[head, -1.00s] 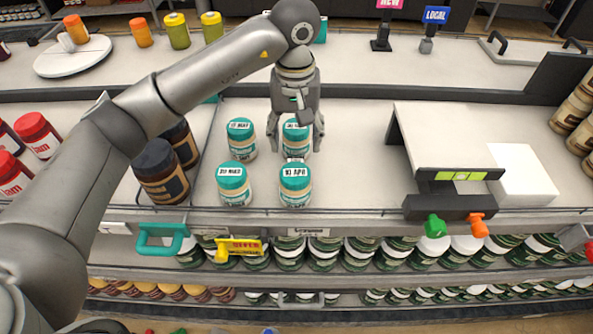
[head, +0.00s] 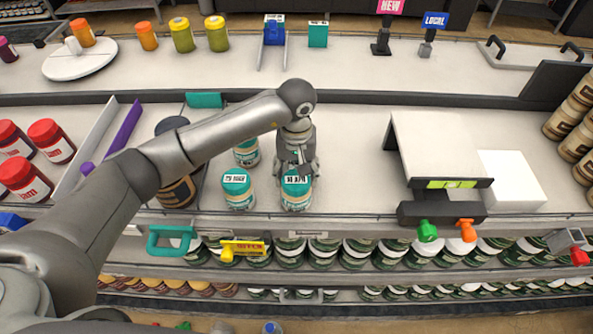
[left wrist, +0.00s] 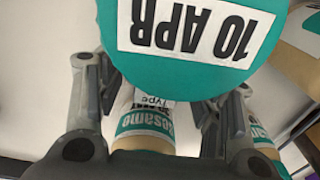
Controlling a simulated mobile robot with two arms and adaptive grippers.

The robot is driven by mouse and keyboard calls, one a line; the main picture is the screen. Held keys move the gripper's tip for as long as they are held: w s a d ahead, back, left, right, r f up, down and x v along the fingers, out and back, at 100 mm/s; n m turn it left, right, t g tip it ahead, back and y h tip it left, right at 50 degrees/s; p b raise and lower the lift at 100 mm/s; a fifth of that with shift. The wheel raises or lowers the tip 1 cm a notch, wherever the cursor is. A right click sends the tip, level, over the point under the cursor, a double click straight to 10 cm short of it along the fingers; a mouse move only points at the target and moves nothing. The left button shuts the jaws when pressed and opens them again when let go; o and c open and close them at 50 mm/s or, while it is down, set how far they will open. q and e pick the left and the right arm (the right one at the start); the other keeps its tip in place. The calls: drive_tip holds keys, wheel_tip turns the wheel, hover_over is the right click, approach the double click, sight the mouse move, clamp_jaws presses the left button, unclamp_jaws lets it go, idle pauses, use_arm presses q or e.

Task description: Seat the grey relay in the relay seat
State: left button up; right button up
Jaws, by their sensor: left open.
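No grey relay or relay seat shows in either view; the scene is a shop shelf with jars. My left gripper (head: 297,168) is open above or behind the front right teal-lidded jar (head: 297,194), whose lid reads 10 APR. In the left wrist view that lid (left wrist: 195,40) fills the top middle, close to the camera. My right gripper is not in view.
Dark-lidded jars (head: 176,190) stand left, partly behind my arm. Red-lidded jars (head: 50,138) stand farther left. A white stand with a green-windowed level (head: 452,184) and a white block (head: 510,180) are at right. The shelf between the gripper and the stand is clear.

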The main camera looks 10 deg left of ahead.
use_arm(q)
drive_tip(key=shift+c, duration=0.4)
drive_tip(key=c, duration=1.1)
drive_tip(key=shift+c, duration=0.2)
drive_tip(key=shift+r+b, duration=0.35)
drive_tip(key=shift+r, duration=0.2)
wheel_tip(320, 180, up, 17)
drive_tip(key=b, duration=0.5)
drive_tip(key=shift+f, duration=0.15)
